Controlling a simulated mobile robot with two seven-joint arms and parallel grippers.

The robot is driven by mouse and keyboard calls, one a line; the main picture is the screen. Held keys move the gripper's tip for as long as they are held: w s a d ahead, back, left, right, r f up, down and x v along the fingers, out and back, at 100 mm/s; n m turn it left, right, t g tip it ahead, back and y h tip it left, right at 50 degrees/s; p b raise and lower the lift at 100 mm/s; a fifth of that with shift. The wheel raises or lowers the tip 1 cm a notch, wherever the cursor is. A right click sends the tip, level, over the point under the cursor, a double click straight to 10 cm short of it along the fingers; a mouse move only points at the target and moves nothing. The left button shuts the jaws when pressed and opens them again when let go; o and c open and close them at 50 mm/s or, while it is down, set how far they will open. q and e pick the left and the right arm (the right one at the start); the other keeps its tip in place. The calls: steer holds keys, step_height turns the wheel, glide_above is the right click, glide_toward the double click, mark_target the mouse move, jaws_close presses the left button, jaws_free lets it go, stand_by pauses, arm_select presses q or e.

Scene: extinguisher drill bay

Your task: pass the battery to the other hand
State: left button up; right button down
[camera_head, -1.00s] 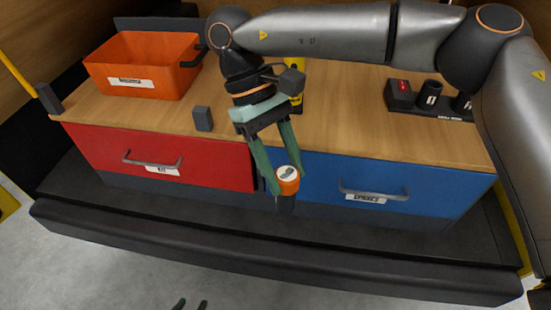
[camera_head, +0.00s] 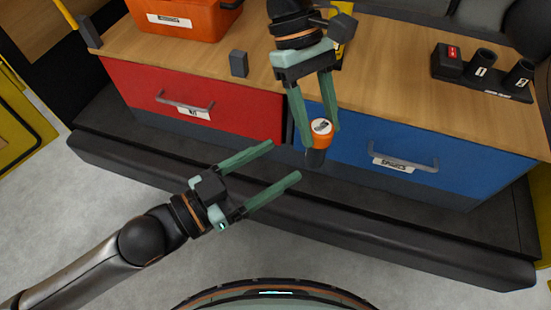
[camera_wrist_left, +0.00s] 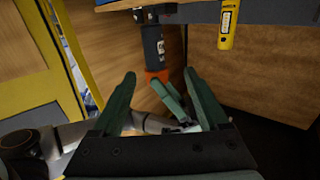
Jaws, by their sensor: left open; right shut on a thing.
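The battery (camera_head: 317,157) has a dark body and an orange top with a pale round label. My right gripper (camera_head: 317,122) is shut on its orange top and holds it in front of the drawers, dark end down. My left gripper (camera_head: 286,160) is open and empty, its fingers pointing toward the battery from the lower left. In the left wrist view the battery (camera_wrist_left: 153,45) shows ahead, between and beyond the open left fingers (camera_wrist_left: 158,80), with its orange part lower in the picture. The left fingers look apart from it.
Behind are a red drawer (camera_head: 130,90) and a blue drawer (camera_head: 465,170) under a wooden worktop (camera_head: 400,85). On it are an orange bin (camera_head: 200,22), a grey block (camera_head: 239,64), a black holder (camera_head: 505,91) and a yellow object (camera_head: 342,48). A dark ledge (camera_head: 420,235) runs below.

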mark_target(330, 133)
arm_select(q)
steer(key=x, duration=1.2)
steer(key=shift+s+d+r, duration=0.15)
steer(key=shift+s, duration=0.05)
steer(key=shift+c, duration=0.2)
steer(key=shift+w, duration=0.15)
jaws_close()
arm_select(e)
steer(key=c, duration=0.7)
jaws_free()
steer(key=shift+c, duration=0.2)
steer(key=o, duration=0.5)
